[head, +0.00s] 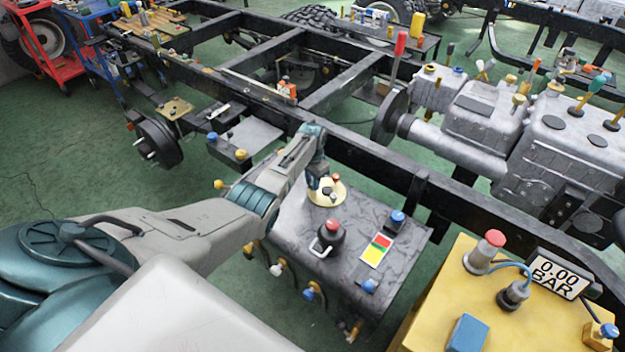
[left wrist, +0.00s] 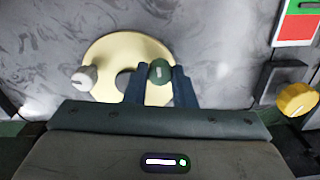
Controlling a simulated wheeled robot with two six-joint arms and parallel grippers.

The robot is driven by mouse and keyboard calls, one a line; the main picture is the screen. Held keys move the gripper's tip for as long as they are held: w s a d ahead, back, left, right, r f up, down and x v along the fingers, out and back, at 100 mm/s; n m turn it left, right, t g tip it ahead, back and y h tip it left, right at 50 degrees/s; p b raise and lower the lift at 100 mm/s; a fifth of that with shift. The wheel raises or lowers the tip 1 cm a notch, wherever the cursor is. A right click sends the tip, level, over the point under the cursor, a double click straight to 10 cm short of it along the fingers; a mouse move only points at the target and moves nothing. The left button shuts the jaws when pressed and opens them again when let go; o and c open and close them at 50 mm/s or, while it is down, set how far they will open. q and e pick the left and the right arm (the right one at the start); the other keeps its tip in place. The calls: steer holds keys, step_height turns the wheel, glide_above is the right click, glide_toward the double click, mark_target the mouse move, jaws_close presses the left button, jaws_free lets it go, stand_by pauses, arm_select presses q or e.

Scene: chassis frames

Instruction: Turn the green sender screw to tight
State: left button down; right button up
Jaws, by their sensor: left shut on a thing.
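The green sender screw (left wrist: 160,70) is a round green knob with a pale mark across its top, in the left wrist view. It sits at the edge of a cream round plate (left wrist: 113,48) on a grey mottled tank. My left gripper (left wrist: 160,84) has its two dark fingers on either side of the knob and is shut on it. The cream plate (head: 322,197) also shows in the head view, where my left arm reaches it from the left and hides the green screw. My right gripper is not in view.
A white knob (left wrist: 84,78) and a dark hole are beside the screw on the plate. The tank (head: 290,225) also carries a black cap with a red top (head: 331,232) and a red-yellow-green label (head: 376,250). A black chassis rail (head: 375,155) runs just behind.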

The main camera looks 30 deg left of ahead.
arm_select(q)
steer(key=shift+m, duration=0.4)
steer(key=c, duration=1.2)
jaws_free()
step_height(320, 180, up, 11)
steer(key=shift+f, duration=0.15)
